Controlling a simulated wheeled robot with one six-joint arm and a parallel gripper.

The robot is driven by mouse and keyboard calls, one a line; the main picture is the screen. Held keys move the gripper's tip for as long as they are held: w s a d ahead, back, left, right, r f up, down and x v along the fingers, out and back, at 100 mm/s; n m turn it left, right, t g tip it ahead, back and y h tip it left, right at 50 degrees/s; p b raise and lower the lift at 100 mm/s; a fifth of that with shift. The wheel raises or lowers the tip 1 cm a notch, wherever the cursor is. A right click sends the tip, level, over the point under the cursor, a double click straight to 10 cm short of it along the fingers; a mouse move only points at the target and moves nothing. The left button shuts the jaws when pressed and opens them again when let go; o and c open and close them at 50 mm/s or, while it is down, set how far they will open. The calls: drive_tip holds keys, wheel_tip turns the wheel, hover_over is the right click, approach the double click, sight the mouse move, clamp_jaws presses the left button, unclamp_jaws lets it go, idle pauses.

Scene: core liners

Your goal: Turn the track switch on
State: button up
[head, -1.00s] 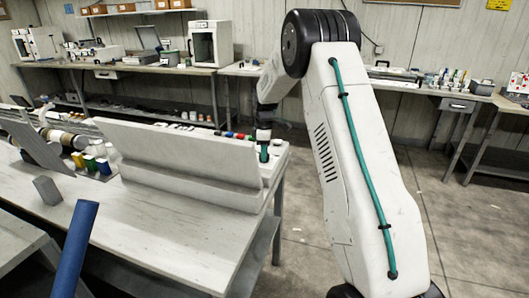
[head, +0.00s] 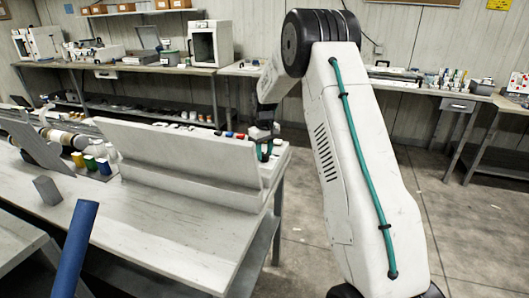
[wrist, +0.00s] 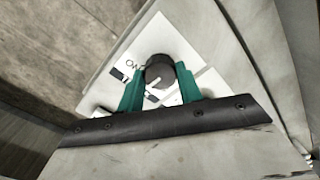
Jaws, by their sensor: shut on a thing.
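The track switch looks like a dark round knob (wrist: 158,68) with a white pointer line, on a white label plate (wrist: 165,38) with dark lettering that is partly hidden. The pointer slants toward the lower left in the wrist view. My gripper (wrist: 160,88) has its two green fingers on either side of the knob, shut on it. In the head view my gripper (head: 265,152) reaches down at the right end of the white console (head: 190,150). The console's raised panel partly hides the area, and the knob cannot be made out there.
Several coloured caps or buttons (head: 230,134) sit in a row on the console, left of my gripper. Small yellow, green and blue spools (head: 90,163) and a grey block (head: 47,190) are on the table at left. Open floor (head: 305,215) lies right of the table.

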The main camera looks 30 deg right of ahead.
sight(264, 154)
drive_tip(key=m, duration=0.4)
drive_tip(key=shift+m, duration=0.3)
drive_tip(key=shift+r+m, duration=0.1)
drive_tip(key=shift+m, duration=1.7)
drive_tip(key=o, duration=1)
drive_tip(key=shift+r, duration=3.85)
